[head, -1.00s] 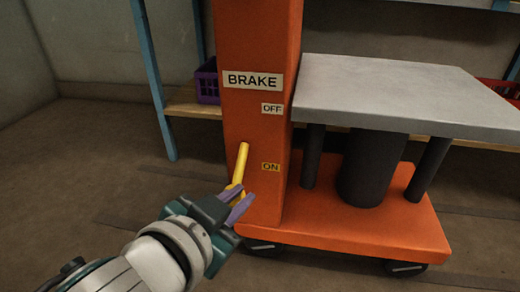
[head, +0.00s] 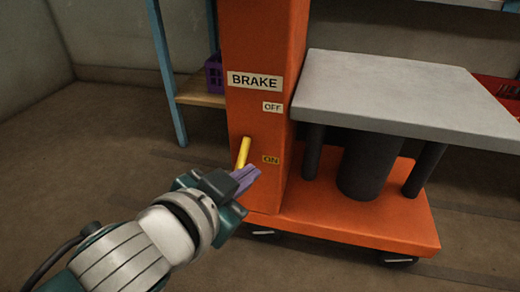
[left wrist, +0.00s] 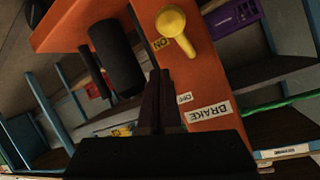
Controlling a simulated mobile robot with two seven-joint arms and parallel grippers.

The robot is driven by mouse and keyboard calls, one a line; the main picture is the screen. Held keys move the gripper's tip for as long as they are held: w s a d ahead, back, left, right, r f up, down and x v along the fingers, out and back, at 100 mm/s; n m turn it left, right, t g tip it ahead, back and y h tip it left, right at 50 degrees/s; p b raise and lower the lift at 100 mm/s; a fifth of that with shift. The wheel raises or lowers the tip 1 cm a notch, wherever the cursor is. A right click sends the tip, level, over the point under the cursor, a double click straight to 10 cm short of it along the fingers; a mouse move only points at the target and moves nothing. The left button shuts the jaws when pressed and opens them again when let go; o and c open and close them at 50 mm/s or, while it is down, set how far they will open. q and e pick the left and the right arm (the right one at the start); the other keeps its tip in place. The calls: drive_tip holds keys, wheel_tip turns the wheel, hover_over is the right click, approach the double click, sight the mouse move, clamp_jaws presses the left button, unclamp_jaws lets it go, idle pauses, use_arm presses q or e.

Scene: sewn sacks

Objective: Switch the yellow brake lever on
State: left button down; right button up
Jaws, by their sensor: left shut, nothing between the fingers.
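The yellow brake lever (head: 243,152) is on the front of the orange post, low down beside the ON label (head: 270,160). In the head view its lower part is hidden behind my left gripper (head: 252,177). That gripper is shut and empty, just in front of the lever. In the left wrist view the lever (left wrist: 172,20) shows near the ON label (left wrist: 160,43), beyond the shut fingers (left wrist: 158,76) and apart from them. The OFF label (head: 272,107) is higher on the post, under the BRAKE label (head: 254,81). My right gripper is not in view.
The orange post (head: 265,40) stands on a wheeled orange base (head: 345,225) with a grey platform (head: 400,85) to the right. A shelf with a blue upright (head: 167,75) and a purple crate (head: 213,75) is behind. The floor at left is clear.

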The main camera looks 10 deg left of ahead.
use_arm(q)
drive_tip(key=s+a+f, duration=0.1)
drive_tip(key=s+f, duration=0.3)
drive_tip(key=s, duration=0.5)
drive_tip(key=shift+s+a+f+p, duration=0.2)
drive_tip(key=shift+a+p, duration=0.05)
drive_tip(key=shift+p, duration=0.05)
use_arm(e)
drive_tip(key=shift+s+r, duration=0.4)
